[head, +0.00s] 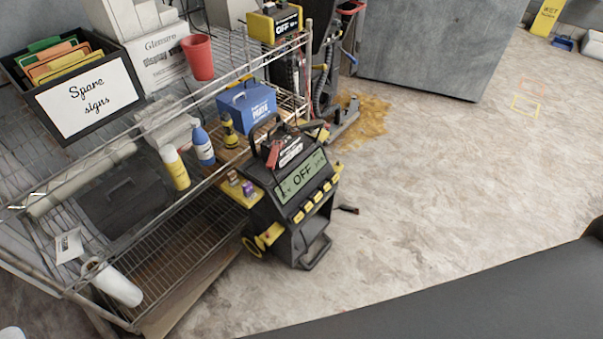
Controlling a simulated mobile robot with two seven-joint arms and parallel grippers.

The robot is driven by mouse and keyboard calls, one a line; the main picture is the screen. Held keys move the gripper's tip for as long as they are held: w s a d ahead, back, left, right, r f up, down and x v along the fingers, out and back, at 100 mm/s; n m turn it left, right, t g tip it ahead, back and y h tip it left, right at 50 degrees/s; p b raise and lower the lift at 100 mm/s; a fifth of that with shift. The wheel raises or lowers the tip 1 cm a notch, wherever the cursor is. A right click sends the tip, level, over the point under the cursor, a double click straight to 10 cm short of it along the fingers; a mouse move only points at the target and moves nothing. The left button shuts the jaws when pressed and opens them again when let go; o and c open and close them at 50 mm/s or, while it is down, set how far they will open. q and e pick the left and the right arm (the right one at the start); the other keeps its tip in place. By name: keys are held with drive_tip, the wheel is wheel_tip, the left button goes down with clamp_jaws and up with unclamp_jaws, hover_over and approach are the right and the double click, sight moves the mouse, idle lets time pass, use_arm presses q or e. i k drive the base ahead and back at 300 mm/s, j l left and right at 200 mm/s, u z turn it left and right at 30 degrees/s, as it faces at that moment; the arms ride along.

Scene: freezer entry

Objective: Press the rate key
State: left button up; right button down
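A black and yellow wheeled charger (292,205) stands upright on the floor beside the wire shelf. Its tilted display (302,176) reads OFF. A row of several yellow keys (318,199) runs below the display. The key labels are too small to read, so I cannot tell which is the rate key. A red clamp (273,153) rests near the charger's top, by its handle. A smaller yellow and black unit (275,24) on the upper shelf also shows OFF. Neither of my grippers is in view.
The wire shelf (190,225) holds a box of spare signs (85,95), a red cup (199,57), a blue box (246,107) and bottles (203,146). A brown spill (363,118) lies behind the charger. Floor (450,190) right of the charger is mostly clear.

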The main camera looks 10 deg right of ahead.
sight(309, 205)
drive_tip(key=i+l+u, duration=0.15)
drive_tip(key=l, duration=0.55)
drive_tip(key=l+u, duration=0.1)
drive_tip(key=l, duration=0.6)
